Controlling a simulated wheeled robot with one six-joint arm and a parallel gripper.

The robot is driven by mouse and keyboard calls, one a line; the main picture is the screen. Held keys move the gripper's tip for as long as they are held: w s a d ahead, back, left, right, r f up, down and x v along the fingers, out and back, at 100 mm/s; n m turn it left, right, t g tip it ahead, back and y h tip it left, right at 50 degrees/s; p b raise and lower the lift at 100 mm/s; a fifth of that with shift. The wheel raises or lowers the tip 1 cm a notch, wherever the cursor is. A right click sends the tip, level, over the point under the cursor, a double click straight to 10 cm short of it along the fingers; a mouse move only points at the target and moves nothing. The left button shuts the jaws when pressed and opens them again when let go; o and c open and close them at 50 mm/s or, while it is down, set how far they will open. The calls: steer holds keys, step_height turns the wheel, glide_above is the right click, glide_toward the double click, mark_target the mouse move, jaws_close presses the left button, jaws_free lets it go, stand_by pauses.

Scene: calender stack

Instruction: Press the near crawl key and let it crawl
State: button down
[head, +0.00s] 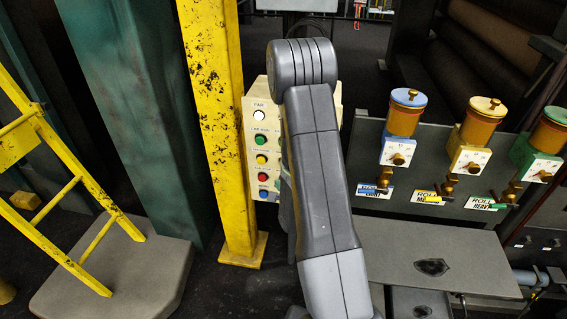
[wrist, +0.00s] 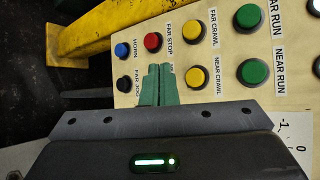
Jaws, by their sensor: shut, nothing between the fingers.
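The near crawl key is a round yellow button (wrist: 195,81) on the cream control panel (wrist: 222,52), labelled NEAR CRAWL in the wrist view. My gripper (wrist: 160,68) shows as two green fingers, shut together and empty. In the picture the fingers are just left of the near crawl key, over the spot between it and a black key (wrist: 124,83). They cover part of a label and whatever key is there. I cannot tell whether the fingertips touch the panel. In the head view the panel (head: 262,150) is partly behind my arm, and my gripper is hidden.
Around it are the yellow far crawl key (wrist: 194,34), green near run key (wrist: 252,72), green far run key (wrist: 246,18), red far stop key (wrist: 152,41) and blue horn key (wrist: 122,50). A yellow post (head: 215,120) stands left of the panel.

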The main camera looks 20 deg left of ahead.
steer(key=w+a+p, duration=0.1)
steer(key=w, duration=0.5)
steer(key=shift+w+a, duration=0.25)
stand_by(1.8)
steer(key=shift+w+a, duration=0.1)
steer(key=shift+w, duration=0.3)
